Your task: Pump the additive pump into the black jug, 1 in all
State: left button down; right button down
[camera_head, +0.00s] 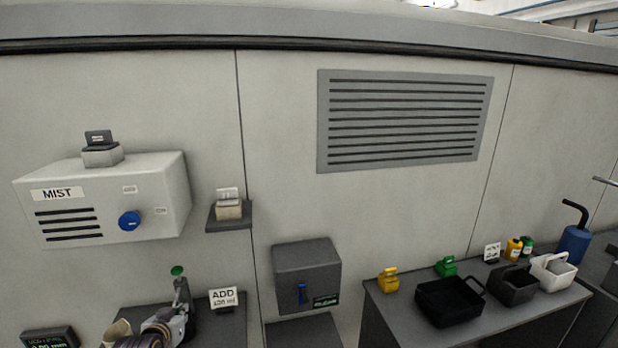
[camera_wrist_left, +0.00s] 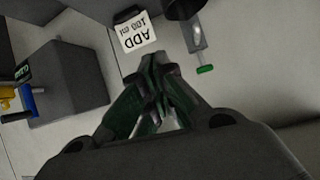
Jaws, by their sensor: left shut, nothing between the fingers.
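The additive pump shows in the head view as a green cap (camera_head: 177,271) above a pale grey part, at the lower left beside a white ADD card (camera_head: 223,298). In the left wrist view the pump (camera_wrist_left: 197,38) is a pale grey body with a green end. My left gripper (camera_head: 180,322) is close to the pump in the head view. Its fingertips (camera_wrist_left: 156,62) are together and empty, apart from the pump and below the card in the wrist view. A dark round thing (camera_wrist_left: 184,8) at the wrist view's top edge may be the black jug; I cannot tell. My right gripper is not in view.
A MIST box (camera_head: 100,205) is on the wall above. A grey box (camera_head: 307,275) with a blue handle is right of the card. On the right bench stand a black basket (camera_head: 447,306), a dark caddy (camera_head: 512,286), a white caddy (camera_head: 553,272) and small yellow and green items.

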pick_arm(q)
jog(key=s+d+f+m+g+h, duration=0.1)
jog(key=s+d+f+g, duration=0.3)
jog(key=s, duration=0.5)
jog(key=s+d+f+m+g, duration=0.1)
jog(key=s+d, duration=0.4)
jog(key=s, duration=0.4)
jog(key=s+d+f+m+g+h, duration=0.1)
jog(key=s+d+f+g, duration=0.3)
jog(key=s, duration=0.5)
notch_tip(320, 180, down, 33)
jog(key=s, duration=0.2)
jog(key=s+a+f+g, duration=0.1)
jog(key=s+a+f, duration=0.2)
jog(key=s+f, duration=1.6)
jog(key=s, duration=0.3)
jog(key=shift+s+f+g+b, duration=0.15)
jog(key=shift+f+g+b, duration=0.15)
jog(key=shift+f, duration=0.1)
